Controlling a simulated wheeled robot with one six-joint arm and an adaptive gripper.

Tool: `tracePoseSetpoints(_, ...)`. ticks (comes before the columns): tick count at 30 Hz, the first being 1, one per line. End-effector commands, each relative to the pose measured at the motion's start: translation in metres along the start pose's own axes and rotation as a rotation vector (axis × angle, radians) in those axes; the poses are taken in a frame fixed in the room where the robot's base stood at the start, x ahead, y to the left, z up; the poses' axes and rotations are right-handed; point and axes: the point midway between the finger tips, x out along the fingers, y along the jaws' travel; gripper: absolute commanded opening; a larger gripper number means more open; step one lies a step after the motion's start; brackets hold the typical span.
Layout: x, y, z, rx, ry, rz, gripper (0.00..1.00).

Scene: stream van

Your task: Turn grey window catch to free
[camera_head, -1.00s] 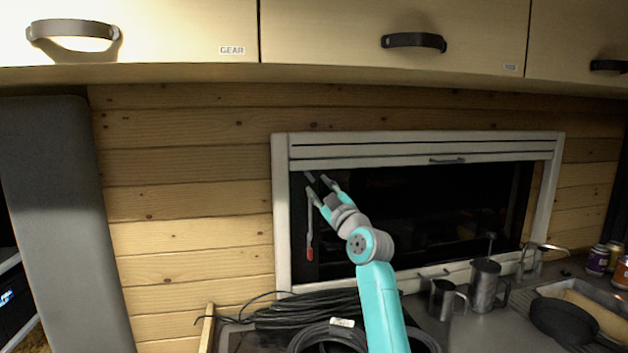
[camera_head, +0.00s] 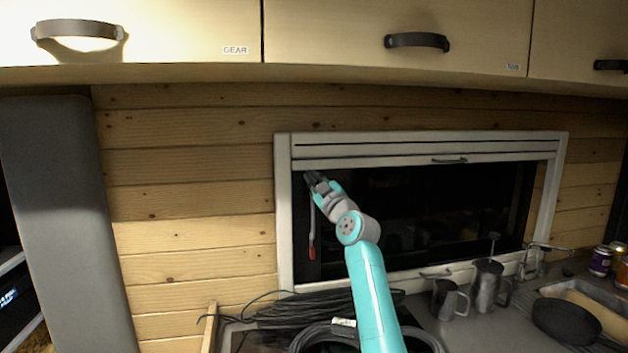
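The window (camera_head: 430,205) has a pale frame and dark glass. My gripper (camera_head: 312,179) is at the upper left corner of the glass, just inside the frame. Its dark fingertips cover the spot where a small grey piece, likely the grey catch, showed earlier. The catch cannot be made out now, and contact is unclear. The fingers overlap in this view, so their opening is hard to judge. A thin grey lever with a red tip (camera_head: 312,252) hangs below my gripper along the left side of the window.
Overhead cupboards (camera_head: 330,40) run above the window. Black cable coils (camera_head: 290,318) lie on the counter below. Metal mugs (camera_head: 488,285), a dark pan (camera_head: 566,320) and several cans (camera_head: 600,260) stand to the right. A grey padded panel (camera_head: 60,220) is at left.

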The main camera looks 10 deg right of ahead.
Motion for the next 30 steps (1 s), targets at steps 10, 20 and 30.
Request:
tracePoseSetpoints(10, 0.0000, -0.0008, -0.0001, 0.028, 0.000, 0.011, 0.00)
tracePoseSetpoints(20, 0.0003, -0.0020, -0.0008, 0.188, 0.001, 0.077, 0.00)
tracePoseSetpoints(30, 0.0003, -0.0026, -0.0008, 0.387, 0.000, 0.159, 0.00)
